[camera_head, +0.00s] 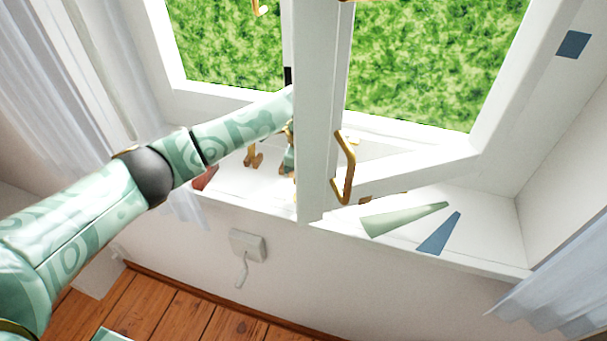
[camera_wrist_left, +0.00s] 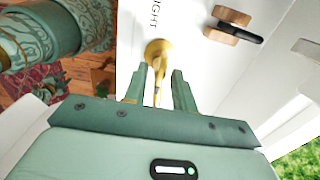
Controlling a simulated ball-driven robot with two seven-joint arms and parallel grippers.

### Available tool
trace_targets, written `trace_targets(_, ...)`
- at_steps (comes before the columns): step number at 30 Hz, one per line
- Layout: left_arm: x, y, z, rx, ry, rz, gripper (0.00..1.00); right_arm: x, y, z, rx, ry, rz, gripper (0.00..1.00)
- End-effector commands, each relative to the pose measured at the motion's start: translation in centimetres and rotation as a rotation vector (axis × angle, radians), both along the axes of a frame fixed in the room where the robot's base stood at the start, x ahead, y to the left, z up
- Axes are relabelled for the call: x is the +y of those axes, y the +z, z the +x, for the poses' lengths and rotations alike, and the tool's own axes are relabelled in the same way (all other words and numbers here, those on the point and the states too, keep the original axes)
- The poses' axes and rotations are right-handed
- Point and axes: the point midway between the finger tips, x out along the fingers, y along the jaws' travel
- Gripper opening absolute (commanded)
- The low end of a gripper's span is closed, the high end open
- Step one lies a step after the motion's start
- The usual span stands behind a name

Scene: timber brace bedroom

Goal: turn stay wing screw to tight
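In the left wrist view a brass wing screw (camera_wrist_left: 158,52) stands on a white surface, its round base uppermost and a narrow part reaching down between my fingers. Dark lettering ending in "IGHT" is printed beside it. My left gripper (camera_wrist_left: 158,86) has its two green fingers apart, one on each side of the narrow part, with visible gaps. In the head view my left arm reaches from the left to behind the white window post; a small green part (camera_head: 288,160) shows there, and the wing screw cannot be made out. My right gripper is not in view.
A brass handle (camera_head: 346,168) is on the white post (camera_head: 314,120). Brass fittings (camera_head: 253,156) stand on the sill left of it. Green (camera_head: 400,218) and blue (camera_head: 439,234) flat pieces lie on the right sill. A wood-and-black piece (camera_wrist_left: 233,27) sits near the screw.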

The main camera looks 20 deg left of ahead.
Motion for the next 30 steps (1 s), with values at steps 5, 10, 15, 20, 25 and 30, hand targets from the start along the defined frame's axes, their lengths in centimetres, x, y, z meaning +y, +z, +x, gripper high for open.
trace_targets(5, 0.0, 0.0, 0.0, 0.0, 0.0, 0.0, 0.0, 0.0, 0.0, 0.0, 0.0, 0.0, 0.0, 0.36)
trace_targets(10, 0.0, 0.0, 0.0, 0.0, -0.004, 0.0, 0.0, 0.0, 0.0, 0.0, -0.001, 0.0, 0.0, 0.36)
trace_targets(15, 0.0, 0.1, 0.0, -0.001, -0.038, 0.002, 0.0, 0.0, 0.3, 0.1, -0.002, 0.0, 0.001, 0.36)
trace_targets(20, 0.0, 0.3, 0.0, -0.001, -0.118, 0.002, 0.0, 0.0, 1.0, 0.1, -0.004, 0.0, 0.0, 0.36)
trace_targets(25, 0.1, 0.4, 0.1, -0.001, -0.251, 0.003, 0.0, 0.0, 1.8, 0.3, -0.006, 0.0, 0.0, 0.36)
trace_targets(30, 0.0, 0.4, 0.1, -0.003, -0.411, 0.002, 0.0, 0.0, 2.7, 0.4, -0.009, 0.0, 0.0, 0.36)
